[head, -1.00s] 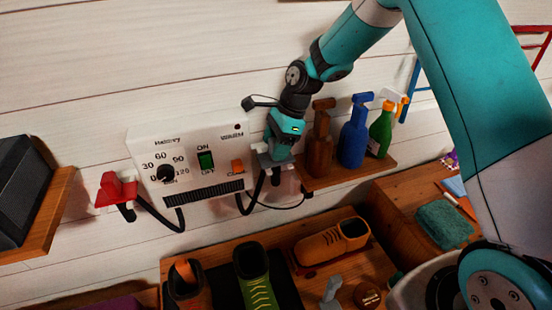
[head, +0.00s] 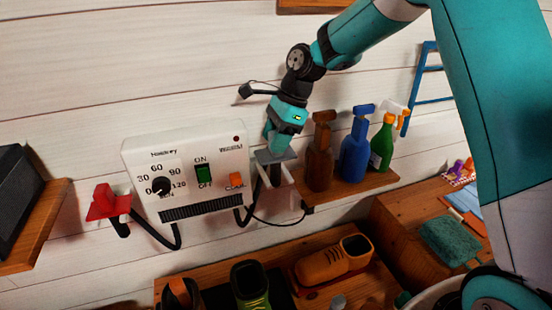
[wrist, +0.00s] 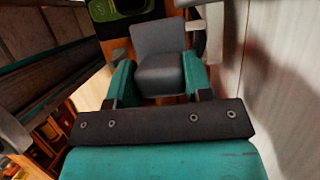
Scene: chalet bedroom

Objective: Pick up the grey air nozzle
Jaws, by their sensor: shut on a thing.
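The grey air nozzle (head: 274,157) is at the right side of the white dryer box (head: 188,165) on the wall. My gripper (head: 271,147) comes down from above and is shut on the nozzle. In the wrist view the nozzle (wrist: 160,70) is a dark grey block between my gripper's two teal fingers (wrist: 158,85). A white bracket (head: 293,187) shows just below and to the right of the nozzle. A dark hose hangs below the nozzle. I cannot tell whether the nozzle still touches the bracket.
A red nozzle (head: 108,203) hangs left of the box. Brown (head: 319,160), blue (head: 354,150) and green (head: 382,148) spray bottles stand on a shelf close to the right. Shoes, including an orange one (head: 334,263), are on the wooden bench below.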

